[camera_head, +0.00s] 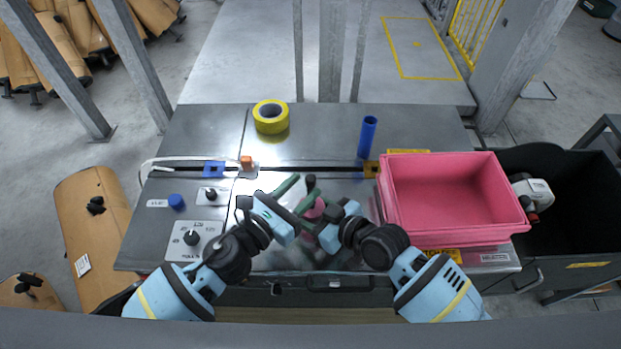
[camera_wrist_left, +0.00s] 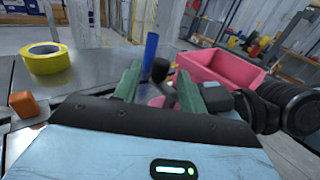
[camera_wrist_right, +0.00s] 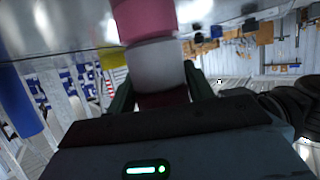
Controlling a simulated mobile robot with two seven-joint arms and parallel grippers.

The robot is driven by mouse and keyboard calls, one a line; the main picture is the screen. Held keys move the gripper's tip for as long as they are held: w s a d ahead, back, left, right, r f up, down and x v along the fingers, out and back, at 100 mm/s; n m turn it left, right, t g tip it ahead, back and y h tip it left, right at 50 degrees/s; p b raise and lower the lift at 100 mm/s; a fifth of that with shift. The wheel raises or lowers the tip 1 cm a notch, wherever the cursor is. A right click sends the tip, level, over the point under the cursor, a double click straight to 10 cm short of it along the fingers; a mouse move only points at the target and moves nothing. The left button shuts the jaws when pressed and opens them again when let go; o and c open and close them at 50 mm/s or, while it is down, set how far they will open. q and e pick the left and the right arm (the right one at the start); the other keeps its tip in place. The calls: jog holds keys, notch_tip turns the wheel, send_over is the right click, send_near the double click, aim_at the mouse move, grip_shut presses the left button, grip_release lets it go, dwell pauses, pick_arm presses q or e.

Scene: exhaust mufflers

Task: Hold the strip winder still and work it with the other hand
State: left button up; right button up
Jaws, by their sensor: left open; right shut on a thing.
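The strip winder (camera_head: 316,210) stands at the middle of the metal bench, partly hidden by my grippers. It has a pink body, which shows with a pale band in the right wrist view (camera_wrist_right: 143,20), and a dark crank knob (camera_head: 311,180). My right gripper (camera_head: 322,222) is shut on the winder's lower, dark red part, seen between its fingers in the right wrist view. My left gripper (camera_head: 299,191) is open beside the winder's top. In the left wrist view the dark knob (camera_wrist_left: 160,70) appears between its green fingers; I cannot tell whether they touch it.
A pink bin (camera_head: 455,195) stands on the right of the bench, beside a black crate (camera_head: 570,225). A blue cylinder (camera_head: 367,137) and yellow tape roll (camera_head: 270,117) stand behind. An orange block (camera_head: 246,162) and control knobs (camera_head: 191,238) are on the left.

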aim_at(314, 185)
pick_arm(q)
jog(key=shift+x, duration=1.7)
jog(key=shift+c, duration=0.4)
grip_shut()
jog(key=shift+d+m+g+h, duration=0.1)
jog(key=shift+m+g+h, duration=0.3)
jog(key=shift+h, duration=0.1)
